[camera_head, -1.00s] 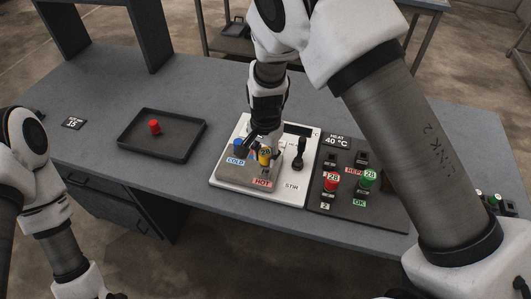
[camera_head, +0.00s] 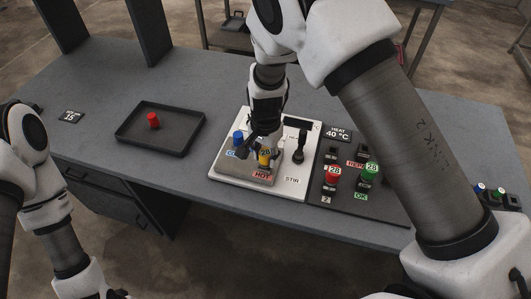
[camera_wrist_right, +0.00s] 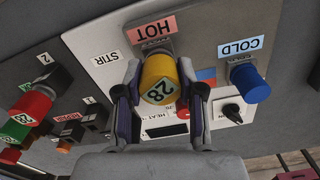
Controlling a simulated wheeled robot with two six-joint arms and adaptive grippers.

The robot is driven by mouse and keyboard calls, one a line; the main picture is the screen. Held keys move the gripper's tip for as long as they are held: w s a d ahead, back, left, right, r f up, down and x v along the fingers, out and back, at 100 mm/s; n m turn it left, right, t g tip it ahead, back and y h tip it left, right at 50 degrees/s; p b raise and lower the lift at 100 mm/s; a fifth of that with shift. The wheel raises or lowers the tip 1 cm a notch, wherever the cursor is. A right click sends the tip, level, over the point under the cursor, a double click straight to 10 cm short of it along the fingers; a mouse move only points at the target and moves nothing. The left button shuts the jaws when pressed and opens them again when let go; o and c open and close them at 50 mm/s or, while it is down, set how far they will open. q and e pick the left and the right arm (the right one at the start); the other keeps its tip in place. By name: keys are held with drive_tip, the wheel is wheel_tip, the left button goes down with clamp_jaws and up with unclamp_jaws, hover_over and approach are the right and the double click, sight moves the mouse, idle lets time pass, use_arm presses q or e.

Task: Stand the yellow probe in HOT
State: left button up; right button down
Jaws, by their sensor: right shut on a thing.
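The yellow probe (camera_head: 264,159), marked 28, is in my right gripper (camera_head: 256,148), just behind the HOT label (camera_head: 262,175) on the white stirrer plate (camera_head: 291,193). In the right wrist view, the fingers (camera_wrist_right: 160,102) are shut on both sides of the yellow probe (camera_wrist_right: 158,68). The pink HOT label (camera_wrist_right: 154,27) and a grey holder (camera_wrist_right: 158,46) show just beyond it. The probe's lower end is hidden, so I cannot tell whether it is seated. My left forearm is at the left edge; its gripper is out of view.
A blue probe (camera_head: 238,138) stands at COLD, close beside my right gripper. A black STIR lever (camera_head: 299,147) rises to the right. The dark panel (camera_head: 322,190) holds red (camera_head: 333,175) and green (camera_head: 368,173) pieces. A red piece (camera_head: 153,121) stands in the black tray (camera_head: 191,149).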

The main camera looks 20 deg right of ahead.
drive_tip(key=c, duration=0.6)
unclamp_jaws()
drive_tip(key=shift+c, duration=0.2)
wheel_tip(320, 180, up, 5)
drive_tip(key=p, duration=0.4)
drive_tip(key=shift+r+p, duration=0.15)
drive_tip(key=shift+p, duration=0.2)
drive_tip(key=shift+s, duration=0.1)
drive_tip(key=shift+r, duration=0.25)
wheel_tip(320, 180, up, 11)
drive_tip(key=shift+r, duration=0.2)
